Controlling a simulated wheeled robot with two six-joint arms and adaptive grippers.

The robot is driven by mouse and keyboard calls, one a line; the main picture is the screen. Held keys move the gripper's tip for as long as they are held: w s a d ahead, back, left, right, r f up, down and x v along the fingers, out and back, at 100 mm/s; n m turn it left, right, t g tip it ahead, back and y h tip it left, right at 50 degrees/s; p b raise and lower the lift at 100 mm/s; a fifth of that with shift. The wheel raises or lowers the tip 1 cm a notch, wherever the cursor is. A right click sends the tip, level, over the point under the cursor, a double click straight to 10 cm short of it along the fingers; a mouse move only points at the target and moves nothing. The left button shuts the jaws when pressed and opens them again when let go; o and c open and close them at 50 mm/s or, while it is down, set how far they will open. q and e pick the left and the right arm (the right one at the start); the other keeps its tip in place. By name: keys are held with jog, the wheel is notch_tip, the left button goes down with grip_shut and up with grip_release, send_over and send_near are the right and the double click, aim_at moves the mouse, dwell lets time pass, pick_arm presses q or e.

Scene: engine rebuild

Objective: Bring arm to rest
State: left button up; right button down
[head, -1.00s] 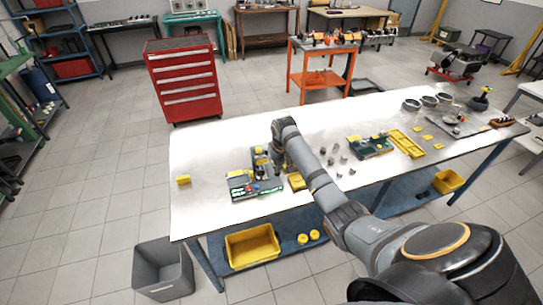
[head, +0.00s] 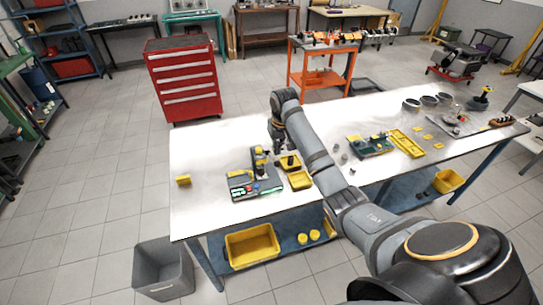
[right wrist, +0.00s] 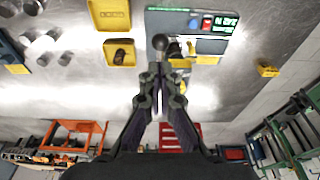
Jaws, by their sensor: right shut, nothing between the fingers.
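My right arm reaches over the metal-topped workbench (head: 205,150) from the lower right. My right gripper (head: 277,150) points down above the bench, behind the small yellow trays. In the right wrist view, the fingers (right wrist: 158,72) are closed together with nothing held. A round dark knob (right wrist: 160,42) shows just beyond the fingertips; I cannot tell how far below them it is. My left gripper is not in view.
A dark device with a lit panel (head: 255,188) stands near the front edge. Yellow trays (head: 300,181) lie beside it, one holding a dark part. A yellow block (head: 183,180) sits at the left. The bench's back left is clear. A red tool cabinet (head: 184,85) stands behind.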

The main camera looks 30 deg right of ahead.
dwell(0.5)
jog(key=s+a+f+n, duration=0.1)
jog(key=s+a+f, duration=0.4)
jog(key=s+f, duration=0.15)
jog(key=s+a+f+n+t, duration=0.1)
jog(key=s+a, duration=0.3)
jog(key=s, duration=0.7)
jog(key=s+a+f+n+t, duration=0.15)
jog(key=s+a, duration=0.25)
jog(key=s, duration=0.7)
notch_tip(320, 180, down, 30)
jog(key=s+d+g+b, duration=0.1)
jog(key=d+g+b, duration=0.15)
jog(key=b, duration=0.45)
jog(key=s+f+b, duration=0.3)
jog(key=s+f, duration=0.7)
jog(key=f, duration=0.2)
jog(key=s+d+f+g+b, duration=0.1)
jog(key=s+f+b, duration=0.2)
jog(key=s+f, duration=0.6)
notch_tip(320, 180, down, 4)
jog(key=shift+s+d+f, duration=0.2)
jog(key=shift+s+d, duration=0.05)
jog(key=shift+s, duration=0.15)
